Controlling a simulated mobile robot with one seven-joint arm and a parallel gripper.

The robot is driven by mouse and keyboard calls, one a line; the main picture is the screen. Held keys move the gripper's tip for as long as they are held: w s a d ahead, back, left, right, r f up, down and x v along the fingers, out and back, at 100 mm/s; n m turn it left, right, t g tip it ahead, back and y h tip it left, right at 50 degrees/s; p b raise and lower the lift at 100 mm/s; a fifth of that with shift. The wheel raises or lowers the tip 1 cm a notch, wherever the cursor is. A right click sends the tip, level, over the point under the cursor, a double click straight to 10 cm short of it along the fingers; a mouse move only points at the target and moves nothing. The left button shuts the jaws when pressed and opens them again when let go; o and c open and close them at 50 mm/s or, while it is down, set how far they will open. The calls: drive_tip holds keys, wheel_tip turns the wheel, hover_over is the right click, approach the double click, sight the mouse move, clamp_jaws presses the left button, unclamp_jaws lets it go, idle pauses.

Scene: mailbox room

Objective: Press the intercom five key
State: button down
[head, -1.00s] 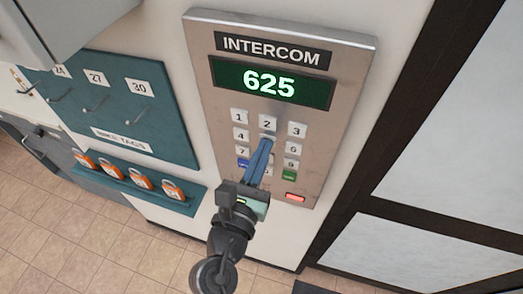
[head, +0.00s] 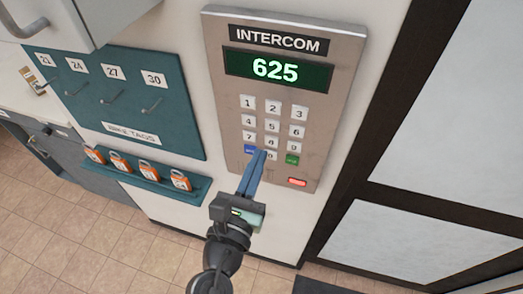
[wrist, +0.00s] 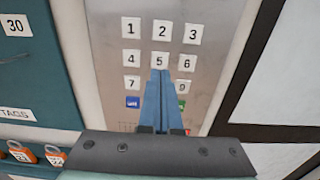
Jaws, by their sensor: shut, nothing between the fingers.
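The intercom panel (head: 222,120) is a brushed metal plate on the wall with a number keypad. Its green display (head: 278,70) reads 625. The white five key (head: 272,126) is in the middle of the second key row and is uncovered. In the wrist view the five key (wrist: 160,61) sits just above my fingertips. My gripper (head: 263,152) is shut and empty, its blue fingers pointing at the panel. In the head view the tips overlap the area between the blue key and the zero key. In the wrist view the fingers (wrist: 160,74) hide the eight key.
A blue key (head: 250,149) and a green key (head: 292,160) flank the bottom row. To the left are a teal hook board (head: 180,120) and a shelf with orange padlocks (head: 181,180). A dark door frame (head: 385,100) is at right.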

drive_tip(key=b+v, duration=0.2)
drive_tip(key=v, duration=0.4)
drive_tip(key=shift+f, duration=0.35)
drive_tip(key=shift+s, duration=0.1)
drive_tip(key=w+a+f+b, duration=0.1)
drive_tip(key=a+f+b, duration=0.4)
drive_tip(key=f, duration=0.5)
drive_tip(key=shift+f+b, duration=0.2)
drive_tip(key=shift+b, duration=0.95)
drive_tip(key=shift+w+a, duration=0.1)
drive_tip(key=shift+w, duration=0.05)
drive_tip(key=p, duration=0.3)
approach(250, 150)
drive_tip(key=x, duration=0.7)
